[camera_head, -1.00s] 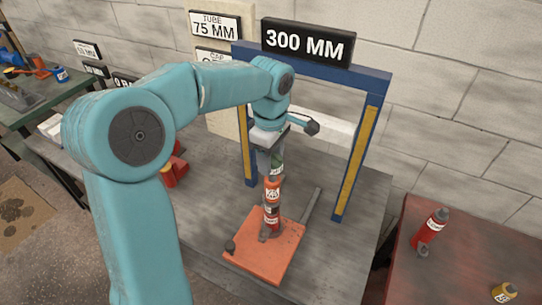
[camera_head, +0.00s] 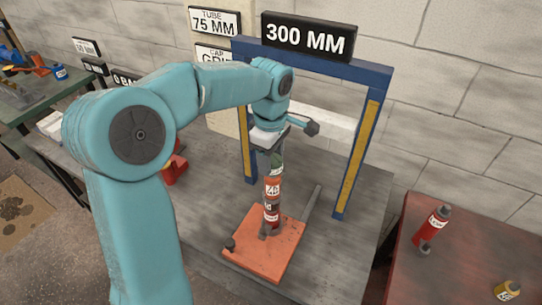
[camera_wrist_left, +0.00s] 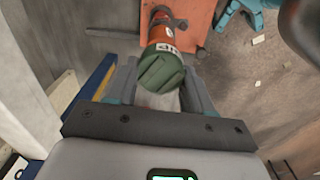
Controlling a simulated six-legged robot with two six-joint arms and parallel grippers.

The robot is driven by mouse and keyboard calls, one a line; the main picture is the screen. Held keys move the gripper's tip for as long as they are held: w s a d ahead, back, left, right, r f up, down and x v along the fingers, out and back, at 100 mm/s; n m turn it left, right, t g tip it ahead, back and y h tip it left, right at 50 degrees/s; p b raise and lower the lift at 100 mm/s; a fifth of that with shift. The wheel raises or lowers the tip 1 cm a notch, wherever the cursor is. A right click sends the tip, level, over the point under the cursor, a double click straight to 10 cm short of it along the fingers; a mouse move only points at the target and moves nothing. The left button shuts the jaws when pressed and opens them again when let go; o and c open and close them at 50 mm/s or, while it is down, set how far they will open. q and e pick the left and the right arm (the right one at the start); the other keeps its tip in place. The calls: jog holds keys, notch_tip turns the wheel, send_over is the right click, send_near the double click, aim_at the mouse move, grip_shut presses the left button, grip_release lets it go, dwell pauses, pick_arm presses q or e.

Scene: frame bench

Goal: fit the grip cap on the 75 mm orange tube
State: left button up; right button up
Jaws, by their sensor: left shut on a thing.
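My left gripper (camera_head: 274,146) is shut on the green grip cap (camera_head: 276,164), which points downward. The cap is at the top of the orange tube (camera_head: 272,187); whether it is seated or only touching cannot be told. The tube stands upright in a stack with a dark and red lower part, above the orange base plate (camera_head: 262,262). In the left wrist view the ribbed green cap (camera_wrist_left: 160,72) lies between the fingers, with the labelled orange tube (camera_wrist_left: 161,34) directly beyond it. My right gripper is not in view.
A blue frame (camera_head: 363,150) with a "300 MM" sign (camera_head: 308,38) stands around the back of the bench. Wall signs include "TUBE 75 MM" (camera_head: 215,23). A red bottle (camera_head: 431,229) and a yellow piece (camera_head: 508,290) are on the right table.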

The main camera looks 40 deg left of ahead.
pick_arm(q)
jog(key=shift+f+b, duration=0.9)
jog(key=shift+f, duration=0.3)
jog(key=o, duration=1.2)
jog(key=shift+r, duration=0.1)
notch_tip(320, 180, up, 16)
jog(key=p, duration=0.1)
jog(key=shift+p, duration=0.3)
jog(key=shift+s, duration=0.15)
